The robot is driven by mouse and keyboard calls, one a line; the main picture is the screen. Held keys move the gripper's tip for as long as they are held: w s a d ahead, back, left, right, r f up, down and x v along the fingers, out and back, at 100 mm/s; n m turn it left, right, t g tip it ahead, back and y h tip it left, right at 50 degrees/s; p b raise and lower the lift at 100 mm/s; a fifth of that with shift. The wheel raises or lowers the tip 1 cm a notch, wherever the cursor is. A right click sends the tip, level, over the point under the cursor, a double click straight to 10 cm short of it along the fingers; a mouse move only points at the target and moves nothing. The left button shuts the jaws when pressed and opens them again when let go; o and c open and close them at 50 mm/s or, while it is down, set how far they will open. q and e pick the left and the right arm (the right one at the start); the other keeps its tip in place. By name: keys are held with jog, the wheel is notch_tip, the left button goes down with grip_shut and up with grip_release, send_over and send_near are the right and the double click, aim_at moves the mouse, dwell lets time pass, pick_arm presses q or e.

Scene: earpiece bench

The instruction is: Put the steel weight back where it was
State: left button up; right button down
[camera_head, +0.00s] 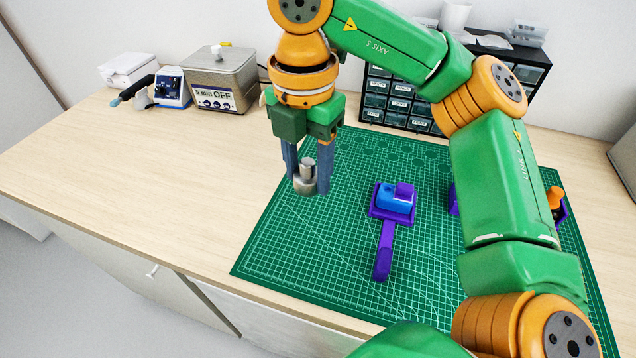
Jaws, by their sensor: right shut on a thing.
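The steel weight (305,183) is a small grey metal cylinder with a knob on top. My right gripper (308,184) is shut on it, with its two fingers pointing down on either side. The weight is over the left part of the green cutting mat (290,262); I cannot tell whether it touches the mat. My left gripper is not in view.
A purple object (453,200) is partly hidden behind my right arm, and an orange and black item (556,202) sits at the mat's right. A drawer cabinet (389,103), an ultrasonic cleaner (219,72) and a blue device (172,88) stand at the back. The left bench (130,165) is clear.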

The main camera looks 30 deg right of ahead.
jog(key=w+d+f, duration=0.2)
jog(key=d+f, duration=0.1)
jog(key=w+d+f+p, duration=0.1)
jog(key=w+d+f, duration=0.1)
jog(key=w+d, duration=0.1)
jog(key=w+d+f+p, duration=0.1)
jog(key=w+d+f, duration=0.2)
jog(key=shift+d+f, duration=0.2)
jog(key=shift+f, duration=0.1)
notch_tip(320, 180, down, 4)
jog(key=shift+w+d+r+p, duration=0.1)
jog(key=shift+r+p, duration=0.05)
jog(key=shift+p, duration=0.8)
jog(key=shift+c, duration=1.5)
grip_release()
